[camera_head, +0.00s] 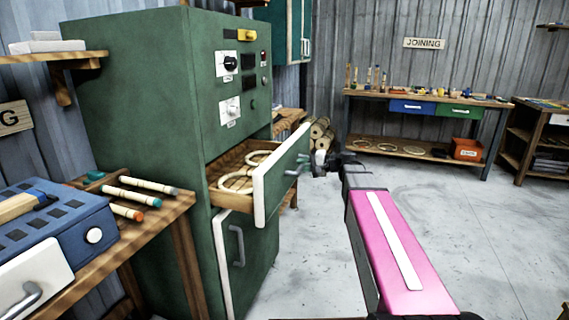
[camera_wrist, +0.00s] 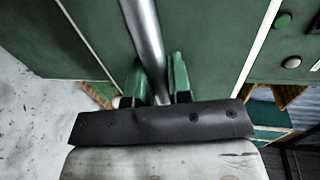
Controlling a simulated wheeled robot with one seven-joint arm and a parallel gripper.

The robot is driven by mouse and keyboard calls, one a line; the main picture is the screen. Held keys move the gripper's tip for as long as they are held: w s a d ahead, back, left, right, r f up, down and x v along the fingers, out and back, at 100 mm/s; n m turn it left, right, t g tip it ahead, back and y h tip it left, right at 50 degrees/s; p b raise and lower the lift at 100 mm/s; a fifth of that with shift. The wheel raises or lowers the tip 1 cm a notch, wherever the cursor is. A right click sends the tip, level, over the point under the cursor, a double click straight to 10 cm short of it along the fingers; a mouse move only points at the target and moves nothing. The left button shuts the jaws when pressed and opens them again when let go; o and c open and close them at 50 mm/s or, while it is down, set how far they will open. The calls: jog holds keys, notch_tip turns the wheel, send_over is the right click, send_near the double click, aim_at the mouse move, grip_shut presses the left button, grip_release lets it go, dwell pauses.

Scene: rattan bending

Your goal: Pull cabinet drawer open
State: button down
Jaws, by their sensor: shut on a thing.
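The green cabinet (camera_head: 140,110) stands at the left of the head view. Its drawer (camera_head: 284,168), with a white-edged green front, is pulled out, and rattan rings (camera_head: 238,182) lie inside. My gripper (camera_head: 303,166) is at the drawer front, where it hides part of the metal handle (camera_head: 291,173). In the wrist view the grey bar handle (camera_wrist: 143,35) runs between the two green fingers of my gripper (camera_wrist: 158,80), which is shut on it.
A lower cabinet door with a handle (camera_head: 239,246) is below the drawer. A wooden bench (camera_head: 160,215) with a blue box (camera_head: 50,235) stands at the near left. The concrete floor (camera_head: 440,220) to the right is clear. A workbench (camera_head: 360,94) stands at the back wall.

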jog(key=f+v, duration=0.2)
jog(key=v, duration=0.8)
jog(key=shift+s+d, duration=0.2)
jog(key=shift+d, duration=0.4)
jog(key=c, duration=1.1)
grip_release()
jog(key=shift+o, duration=0.2)
jog(key=v, duration=1)
jog(key=shift+d, duration=0.4)
